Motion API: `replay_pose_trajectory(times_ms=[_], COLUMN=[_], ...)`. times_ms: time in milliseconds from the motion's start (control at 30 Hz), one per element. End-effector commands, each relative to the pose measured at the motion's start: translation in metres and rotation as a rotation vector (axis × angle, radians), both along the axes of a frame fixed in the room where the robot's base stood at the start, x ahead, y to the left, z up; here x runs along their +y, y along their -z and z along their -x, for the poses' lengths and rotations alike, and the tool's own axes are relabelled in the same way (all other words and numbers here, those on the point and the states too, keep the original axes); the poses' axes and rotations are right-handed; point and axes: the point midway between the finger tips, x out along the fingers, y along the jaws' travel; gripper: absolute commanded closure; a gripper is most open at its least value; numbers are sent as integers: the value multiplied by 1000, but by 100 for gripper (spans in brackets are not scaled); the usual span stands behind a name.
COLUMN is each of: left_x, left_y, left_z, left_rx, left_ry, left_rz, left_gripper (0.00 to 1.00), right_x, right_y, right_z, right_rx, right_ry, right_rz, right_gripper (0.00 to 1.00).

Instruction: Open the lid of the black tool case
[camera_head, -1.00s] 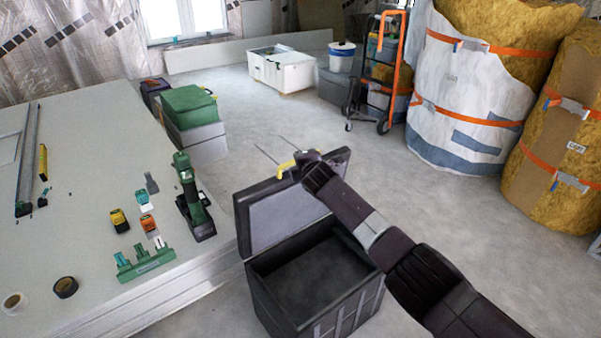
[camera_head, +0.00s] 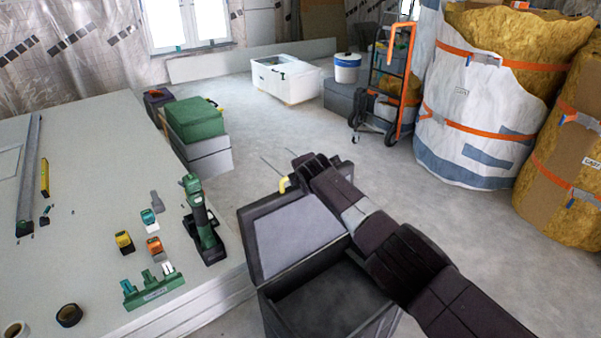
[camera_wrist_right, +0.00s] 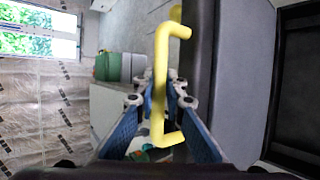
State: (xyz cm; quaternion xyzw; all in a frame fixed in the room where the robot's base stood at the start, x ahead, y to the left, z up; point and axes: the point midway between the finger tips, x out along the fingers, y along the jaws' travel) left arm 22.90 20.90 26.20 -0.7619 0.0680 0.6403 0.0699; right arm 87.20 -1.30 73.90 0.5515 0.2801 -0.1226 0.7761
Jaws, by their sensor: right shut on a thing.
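The black tool case (camera_head: 328,300) stands on the floor beside the board stack, with its inside showing dark and empty. Its lid (camera_head: 298,232) is raised and leans back, the grey inner face turned up toward me. My right gripper (camera_wrist_right: 163,105) is shut on the yellow handle (camera_wrist_right: 161,85) at the lid's edge. In the head view the handle (camera_head: 284,184) shows beside my right arm, which covers the lid's right part and some of the case. The left gripper is not in view.
The board stack (camera_head: 90,220) at left carries a green drill (camera_head: 203,225), battery packs and tape rolls. Green and grey boxes (camera_head: 197,120) stand behind it. Large insulation rolls (camera_head: 475,100) and a hand truck (camera_head: 390,75) stand at right. The middle floor is clear.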

Motion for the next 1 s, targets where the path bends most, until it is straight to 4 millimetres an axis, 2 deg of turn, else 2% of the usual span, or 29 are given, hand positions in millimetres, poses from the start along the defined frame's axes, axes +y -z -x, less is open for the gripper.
replay_pose_trajectory(times_ms=[100, 133, 300, 800, 1000], left_x=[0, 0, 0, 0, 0], left_y=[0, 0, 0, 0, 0], left_z=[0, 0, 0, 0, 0], left_rx=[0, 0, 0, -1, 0], left_ry=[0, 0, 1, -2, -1], left_rz=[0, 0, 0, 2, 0], left_gripper=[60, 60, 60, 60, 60], right_x=[0, 0, 0, -2, -2], right_y=[1, 2, 1, -1, -7], right_z=[0, 1, 0, 2, 8], right_rx=[2, 2, 2, 1, 1], right_ry=[0, 0, 0, 1, 1], right_rz=[3, 3, 1, -1, -3], right_gripper=[100, 89, 71, 71, 71])
